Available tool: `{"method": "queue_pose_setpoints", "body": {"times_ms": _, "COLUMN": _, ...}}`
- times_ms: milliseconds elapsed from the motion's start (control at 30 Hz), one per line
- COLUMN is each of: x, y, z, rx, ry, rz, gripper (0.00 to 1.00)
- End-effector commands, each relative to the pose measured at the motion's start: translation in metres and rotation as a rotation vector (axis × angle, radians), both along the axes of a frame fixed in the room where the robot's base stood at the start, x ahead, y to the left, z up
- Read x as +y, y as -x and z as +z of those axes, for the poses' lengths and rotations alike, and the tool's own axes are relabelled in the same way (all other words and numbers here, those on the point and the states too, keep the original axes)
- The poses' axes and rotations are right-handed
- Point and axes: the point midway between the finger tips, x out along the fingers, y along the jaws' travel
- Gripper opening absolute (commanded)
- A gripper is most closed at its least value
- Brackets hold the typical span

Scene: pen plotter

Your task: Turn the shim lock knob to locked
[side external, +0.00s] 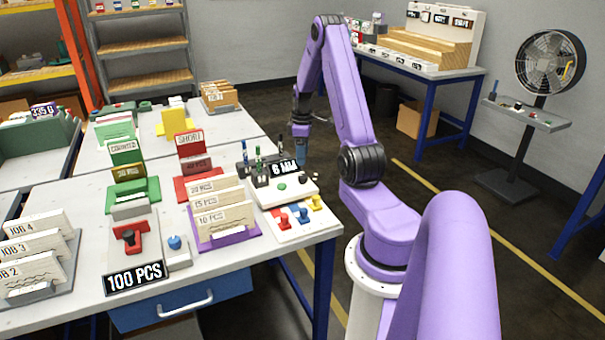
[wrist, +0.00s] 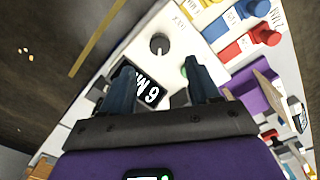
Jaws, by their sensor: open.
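A dark round knob (wrist: 159,44) with a light pointer mark sits on a white panel (wrist: 200,38) in the wrist view; I take it for the shim lock knob. The small label near it is not legible. My gripper (wrist: 160,68) is open and empty, its two dark fingers apart and pointing toward the panel, with the knob ahead of the gap. In the side view my gripper (side external: 301,160) hangs above the back edge of the white device (side external: 262,197). A "6 MM" display (wrist: 138,88) shows partly between the fingers.
A green button (wrist: 184,71) lies by the right finger. Red (side external: 282,218), blue (side external: 303,214) and yellow (side external: 316,203) pieces stand at the device's front. Upright pens (side external: 258,155) rise at its back left. A purple card rack (side external: 229,238) stands left of it.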

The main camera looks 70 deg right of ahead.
Motion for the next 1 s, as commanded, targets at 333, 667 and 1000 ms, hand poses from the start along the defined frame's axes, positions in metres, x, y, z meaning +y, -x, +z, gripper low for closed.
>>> {"method": "queue_pose_setpoints", "body": {"times_ms": 333, "x": 0.000, "y": 0.001, "z": -0.061, "rx": 0.003, "ry": -0.003, "rz": -0.001, "gripper": 0.61}}
{"method": "queue_pose_setpoints", "body": {"times_ms": 667, "x": 0.000, "y": 0.000, "z": -0.080, "rx": 0.000, "ry": 0.000, "rz": -0.001, "gripper": 0.61}}
{"method": "queue_pose_setpoints", "body": {"times_ms": 1000, "x": 0.000, "y": 0.000, "z": -0.080, "rx": 0.000, "ry": 0.000, "rz": 0.000, "gripper": 0.25}}
